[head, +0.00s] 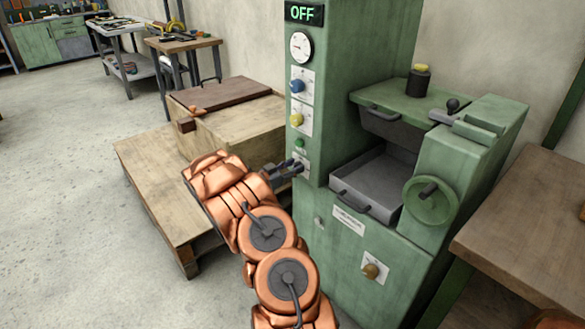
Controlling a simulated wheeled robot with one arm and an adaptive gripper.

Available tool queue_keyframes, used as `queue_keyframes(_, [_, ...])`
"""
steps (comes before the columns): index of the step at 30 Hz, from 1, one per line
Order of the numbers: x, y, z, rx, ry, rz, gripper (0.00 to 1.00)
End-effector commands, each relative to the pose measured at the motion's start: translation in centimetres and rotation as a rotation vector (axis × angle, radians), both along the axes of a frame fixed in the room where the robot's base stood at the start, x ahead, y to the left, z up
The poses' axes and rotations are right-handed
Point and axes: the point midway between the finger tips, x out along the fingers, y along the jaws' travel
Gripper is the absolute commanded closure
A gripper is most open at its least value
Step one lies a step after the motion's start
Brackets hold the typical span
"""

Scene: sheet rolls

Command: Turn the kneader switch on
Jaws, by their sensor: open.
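The green machine (305,215) stands at centre right, and its display (304,13) reads OFF. Its front column carries a round gauge (301,46), a blue knob (297,86), a yellow knob (296,119) and a small green button (300,142). Below the button is a pale plate (302,158), partly hidden by my gripper. A brass-coloured knob (370,271) sits on a plate low on the front. I cannot read which control is the kneader switch. My gripper (300,170) is open, its fingers at the lower pale plate; I cannot tell whether they touch it.
A grey tray (375,180) and a green handwheel (430,201) stick out right of the column. A wooden crate (230,127) on a low wooden platform (150,180) stands to the left. A wooden table (530,220) is at right. The floor at left is clear.

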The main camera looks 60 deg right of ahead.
Motion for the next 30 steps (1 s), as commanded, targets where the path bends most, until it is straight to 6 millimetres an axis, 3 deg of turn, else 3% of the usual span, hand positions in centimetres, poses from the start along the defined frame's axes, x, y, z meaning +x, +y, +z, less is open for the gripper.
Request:
queue_keyframes(2, [0.01, 0.01, 0.01, 0.0, 0.0, 0.0, 0.58])
queue_keyframes(14, [0.05, 0.03, 0.02, 0.0, -0.001, 0.001, 1.0])
queue_keyframes(30, [0.15, 0.13, -0.08, -0.008, -0.034, 0.003, 1.0])
